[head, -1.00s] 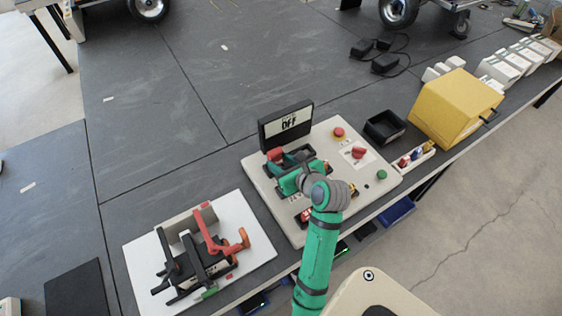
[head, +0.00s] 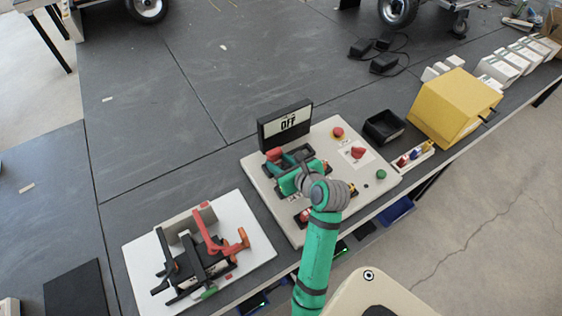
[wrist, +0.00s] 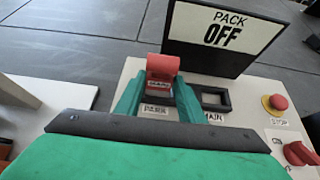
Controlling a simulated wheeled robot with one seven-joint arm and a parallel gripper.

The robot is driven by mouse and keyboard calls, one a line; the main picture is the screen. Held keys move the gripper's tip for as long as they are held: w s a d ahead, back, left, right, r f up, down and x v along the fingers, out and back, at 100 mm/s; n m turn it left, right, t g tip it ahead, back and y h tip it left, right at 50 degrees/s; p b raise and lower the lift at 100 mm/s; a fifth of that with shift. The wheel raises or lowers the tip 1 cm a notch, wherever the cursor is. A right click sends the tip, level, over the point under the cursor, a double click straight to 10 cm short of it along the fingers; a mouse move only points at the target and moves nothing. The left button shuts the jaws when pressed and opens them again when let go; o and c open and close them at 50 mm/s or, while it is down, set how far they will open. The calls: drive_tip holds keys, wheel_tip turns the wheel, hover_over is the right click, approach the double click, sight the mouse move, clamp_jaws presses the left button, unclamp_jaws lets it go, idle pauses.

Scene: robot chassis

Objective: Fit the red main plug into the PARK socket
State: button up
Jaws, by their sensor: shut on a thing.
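The red main plug (wrist: 162,69) is between the two green fingers of my gripper (wrist: 158,95) in the wrist view. My gripper is shut on it. The plug stands roughly upright just behind the PARK label (wrist: 155,109), at the PARK socket. Its lower end is hidden, so I cannot tell how deep it sits. The MAIN socket (wrist: 214,98), a black frame to the right, is empty. In the head view the plug (head: 273,154) shows at the far end of my gripper (head: 280,168), below the display (head: 286,124) reading OFF.
The pale panel (head: 258,181) carries a red stop button (head: 338,132), a red rotary switch (head: 357,153) and a green button (head: 381,174). A white board with a clamp fixture (head: 207,250) lies left. A black tray (head: 384,127) and yellow box (head: 455,105) stand right.

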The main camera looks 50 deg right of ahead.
drive_tip(key=shift+s+f, duration=0.15)
drive_tip(key=shift+f, duration=0.15)
idle(0.4)
drive_tip(key=shift+f, duration=1.25)
drive_tip(key=o, duration=1)
drive_tip(key=shift+o, duration=1.1)
drive_tip(key=shift+d, duration=0.15)
drive_tip(key=shift+s, duration=0.1)
drive_tip(key=v, duration=0.9)
drive_tip(key=shift+a+r, duration=0.1)
drive_tip(key=shift+a, duration=0.2)
drive_tip(key=shift+s+a+r, duration=0.25)
drive_tip(key=shift+s+r, duration=0.1)
drive_tip(key=shift+s, duration=0.15)
